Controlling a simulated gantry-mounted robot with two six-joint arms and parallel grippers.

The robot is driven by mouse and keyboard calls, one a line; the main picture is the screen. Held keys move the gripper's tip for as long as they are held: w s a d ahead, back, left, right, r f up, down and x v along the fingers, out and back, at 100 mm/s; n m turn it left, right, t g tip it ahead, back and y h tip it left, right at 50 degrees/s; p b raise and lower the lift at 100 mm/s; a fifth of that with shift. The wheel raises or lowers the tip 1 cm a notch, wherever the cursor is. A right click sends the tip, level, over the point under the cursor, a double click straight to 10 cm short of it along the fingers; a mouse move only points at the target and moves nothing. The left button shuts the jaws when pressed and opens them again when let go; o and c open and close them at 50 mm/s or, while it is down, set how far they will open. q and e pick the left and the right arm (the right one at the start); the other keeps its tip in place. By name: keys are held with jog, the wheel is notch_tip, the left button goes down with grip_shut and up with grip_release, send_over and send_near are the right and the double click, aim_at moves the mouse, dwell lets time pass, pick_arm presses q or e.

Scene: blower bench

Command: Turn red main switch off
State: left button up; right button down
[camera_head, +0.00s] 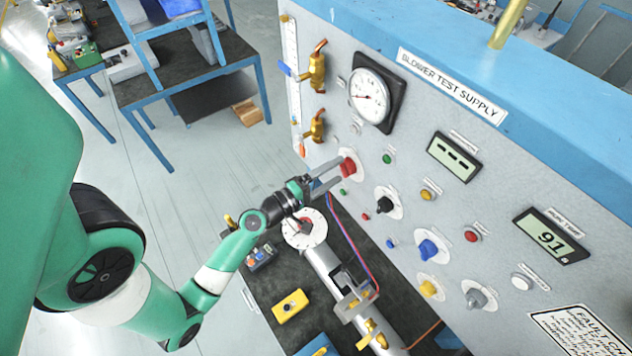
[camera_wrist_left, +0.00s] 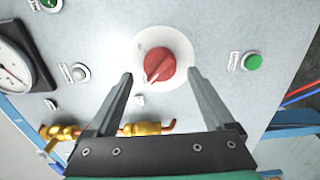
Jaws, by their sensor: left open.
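The red main switch (camera_head: 348,168) is a red rotary knob on a round white plate on the grey panel of the blower test supply. It also shows in the left wrist view (camera_wrist_left: 160,68), its pointer ridge tilted toward the lower left. My left gripper (camera_head: 326,174) is open in front of the knob. In the left wrist view its two fingers (camera_wrist_left: 160,84) reach toward the panel, one on each side of the knob and apart from it. My right gripper is not in view.
A green button (camera_wrist_left: 253,62) sits beside the switch. A dial gauge (camera_head: 369,95), brass valves (camera_head: 316,72) and several other knobs share the panel. A metal pipe assembly (camera_head: 325,262) and a yellow box (camera_head: 290,306) lie on the dark bench below my arm.

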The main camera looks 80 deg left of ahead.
pick_arm(q)
jog(key=b+v, duration=0.3)
jog(key=v, duration=0.6)
jog(key=shift+s+b, duration=0.35)
jog(key=shift+d, duration=0.15)
